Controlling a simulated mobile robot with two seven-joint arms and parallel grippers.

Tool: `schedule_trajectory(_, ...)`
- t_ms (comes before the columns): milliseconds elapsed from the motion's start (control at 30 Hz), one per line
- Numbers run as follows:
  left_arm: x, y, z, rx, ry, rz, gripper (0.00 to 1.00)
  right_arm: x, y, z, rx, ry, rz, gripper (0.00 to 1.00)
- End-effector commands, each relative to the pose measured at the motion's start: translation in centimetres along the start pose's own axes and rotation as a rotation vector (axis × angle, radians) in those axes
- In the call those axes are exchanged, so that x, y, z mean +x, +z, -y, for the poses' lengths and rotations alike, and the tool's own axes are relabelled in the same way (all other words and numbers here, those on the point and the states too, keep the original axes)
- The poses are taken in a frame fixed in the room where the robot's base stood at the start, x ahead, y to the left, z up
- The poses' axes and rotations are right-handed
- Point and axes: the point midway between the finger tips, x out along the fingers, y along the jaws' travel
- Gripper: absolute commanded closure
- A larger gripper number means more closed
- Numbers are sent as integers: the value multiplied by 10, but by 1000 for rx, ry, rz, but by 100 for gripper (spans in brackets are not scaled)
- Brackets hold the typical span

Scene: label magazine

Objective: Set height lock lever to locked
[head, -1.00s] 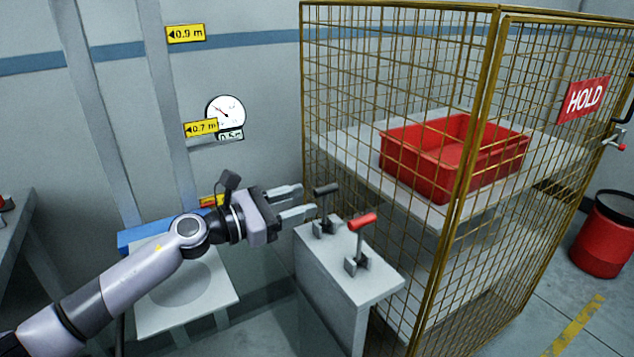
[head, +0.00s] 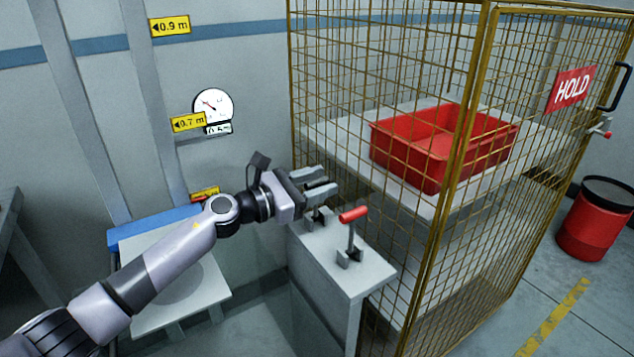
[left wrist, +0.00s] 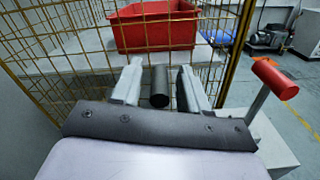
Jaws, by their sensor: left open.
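Two levers stand on a grey pedestal (head: 350,268): one with a black handle (head: 318,184) and one with a red handle (head: 353,214). I see no label telling which is the height lock lever. My left gripper (head: 328,180) is open at the black handle, which its fingers partly hide. In the left wrist view the black handle (left wrist: 160,87) lies between the two open fingers, with gaps on both sides. The red handle (left wrist: 275,79) stands apart to the right there. My right gripper is not in view.
A wire cage (head: 480,130) with a red crate (head: 405,160) on its shelf stands close behind and right of the pedestal. A HOLD sign (head: 572,88) hangs on it. A blue-edged platform (head: 190,300) and a wall gauge (head: 213,104) are at left.

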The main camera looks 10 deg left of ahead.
Motion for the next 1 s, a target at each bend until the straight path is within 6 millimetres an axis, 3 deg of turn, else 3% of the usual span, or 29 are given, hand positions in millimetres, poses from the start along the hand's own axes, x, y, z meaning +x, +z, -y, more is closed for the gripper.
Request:
schedule_trajectory(200, 0, 0, 0, 0, 0, 0, 56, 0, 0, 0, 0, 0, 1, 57)
schedule_trajectory(333, 0, 0, 0, 0, 0, 0, 98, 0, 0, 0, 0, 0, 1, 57)
schedule_trajectory(367, 0, 0, 0, 0, 0, 0, 100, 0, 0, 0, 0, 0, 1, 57)
schedule_trajectory(733, 0, -1, 3, 34, 1, -1, 100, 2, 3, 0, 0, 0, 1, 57)
schedule_trajectory(1000, 0, -1, 18, 190, -1, -1, 100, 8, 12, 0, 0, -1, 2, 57)
